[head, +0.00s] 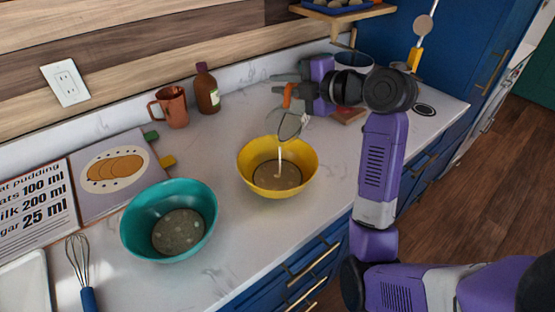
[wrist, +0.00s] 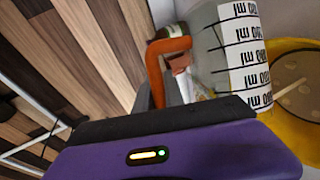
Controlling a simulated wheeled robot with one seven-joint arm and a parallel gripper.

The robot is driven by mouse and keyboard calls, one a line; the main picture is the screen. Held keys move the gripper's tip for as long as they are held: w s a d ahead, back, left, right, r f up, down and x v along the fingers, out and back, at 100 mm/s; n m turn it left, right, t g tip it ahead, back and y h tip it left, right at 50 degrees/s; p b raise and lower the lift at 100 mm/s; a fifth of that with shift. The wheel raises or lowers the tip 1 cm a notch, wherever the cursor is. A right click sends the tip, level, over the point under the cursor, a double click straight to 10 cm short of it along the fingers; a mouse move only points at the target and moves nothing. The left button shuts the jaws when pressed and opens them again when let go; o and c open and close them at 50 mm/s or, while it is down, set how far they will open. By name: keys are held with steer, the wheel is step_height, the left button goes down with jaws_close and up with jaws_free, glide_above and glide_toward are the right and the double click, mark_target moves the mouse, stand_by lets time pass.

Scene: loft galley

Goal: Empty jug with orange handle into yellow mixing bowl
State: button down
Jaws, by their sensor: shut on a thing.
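My gripper (head: 304,92) is shut on the orange handle of the clear jug (head: 289,126). The jug is tilted, above the yellow mixing bowl (head: 308,185), and a thin pale stream falls from it into the bowl. The bowl holds a brownish content with pale spots. In the wrist view the jug (wrist: 208,50) shows its orange handle and a white scale with black ml marks. The yellow bowl (wrist: 306,125) shows behind it at the right edge, with the stream over it.
A teal bowl (head: 134,225) with brownish content stands left of the yellow bowl. A copper mug (head: 174,107) and a brown bottle (head: 207,92) stand by the wall. A whisk (head: 80,265) and a recipe board (head: 112,172) lie further left. Counter in front of the yellow bowl is clear.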

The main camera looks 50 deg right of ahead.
steer(key=shift+s+a+b, duration=0.15)
steer(key=shift+a+b, duration=0.25)
steer(key=shift+a, duration=0.05)
steer(key=shift+s+a+r+n+h+b, duration=0.15)
steer(key=shift+a+r+n+h+b, duration=0.2)
steer(key=shift+a+n+b, duration=0.3)
stand_by(0.3)
steer(key=d+p, duration=0.1)
steer(key=d+m+p, duration=0.1)
steer(key=p, duration=0.1)
steer(key=w+d+m+y+p, duration=0.1)
steer(key=shift+d+r+p, duration=0.25)
steer(key=shift+d+p, duration=0.15)
steer(key=shift+w+d+f+m+g+y+p, duration=0.2)
steer(key=shift+d+f+m+g+y+p, duration=0.2)
steer(key=shift+d+f+m, duration=0.45)
steer(key=shift+w+d+f+m+y+p, duration=0.15)
steer(key=shift+d+m+y+p, duration=0.2)
steer(key=shift+d+p, duration=0.65)
steer(key=shift+w+d+f+m+g+y+b, duration=0.35)
steer(key=shift+d+f+m+y+b, duration=0.7)
steer(key=shift+f, duration=1.05)
steer(key=shift+w+d+f+m+g+y+b, duration=0.25)
steer(key=shift+w+d+f+m+y+b, duration=0.35)
steer(key=shift+d+f+m, duration=1.2)
steer(key=shift+w+d+f+m+g+y+b, duration=0.4)
steer(key=shift+d+f+m+y, duration=0.55)
steer(key=shift+f, duration=1.45)
